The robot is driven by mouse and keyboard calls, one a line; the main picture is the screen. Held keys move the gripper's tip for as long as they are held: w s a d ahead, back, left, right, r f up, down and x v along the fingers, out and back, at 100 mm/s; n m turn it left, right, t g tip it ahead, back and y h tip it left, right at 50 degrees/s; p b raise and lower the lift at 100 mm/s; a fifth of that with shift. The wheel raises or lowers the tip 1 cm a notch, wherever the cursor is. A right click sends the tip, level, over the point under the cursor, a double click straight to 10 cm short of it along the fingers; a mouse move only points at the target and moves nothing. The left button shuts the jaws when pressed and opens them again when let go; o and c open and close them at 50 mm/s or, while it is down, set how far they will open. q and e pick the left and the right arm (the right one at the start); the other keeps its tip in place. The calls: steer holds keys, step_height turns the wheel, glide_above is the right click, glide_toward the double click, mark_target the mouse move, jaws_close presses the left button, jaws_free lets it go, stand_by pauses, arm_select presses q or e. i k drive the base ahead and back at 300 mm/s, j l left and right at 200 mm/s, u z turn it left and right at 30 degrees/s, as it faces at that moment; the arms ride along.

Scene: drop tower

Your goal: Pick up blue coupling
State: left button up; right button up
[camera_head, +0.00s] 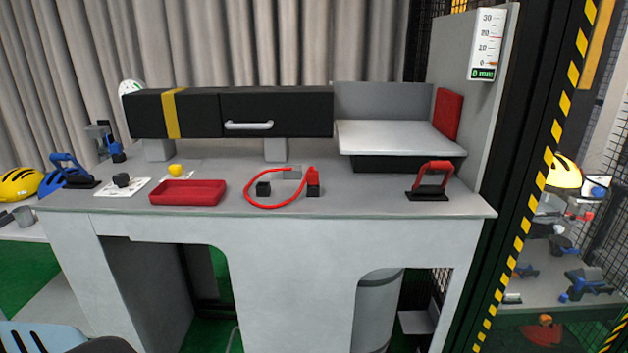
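Two small blue parts show at the left of the bench in the head view, and I cannot tell for sure which is the blue coupling. One is a small blue and black piece (116,153) standing by a grey upright fixture at the back left. The other is a blue handle-shaped piece (67,164) on a black base near the left end. Both stand apart from any gripper. Neither of my grippers is in view.
The grey bench (380,202) holds a red tray (188,193), a yellow piece (175,170), a red cable loop (250,196) and a red handle (433,176). A black drawer unit (285,112) stands behind. A striped post (537,190) borders the right.

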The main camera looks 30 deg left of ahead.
mark_target(116, 148)
steer(key=u, duration=2.15)
steer(key=i+j, duration=0.1)
steer(key=j, duration=0.35)
steer(key=i+j, duration=0.15)
steer(key=j, duration=0.3)
steer(key=i+j, duration=0.1)
steer(key=j, duration=0.35)
steer(key=i+j+z, duration=0.1)
steer(key=j, duration=0.35)
steer(key=z, duration=0.35)
steer(key=i+j, duration=0.05)
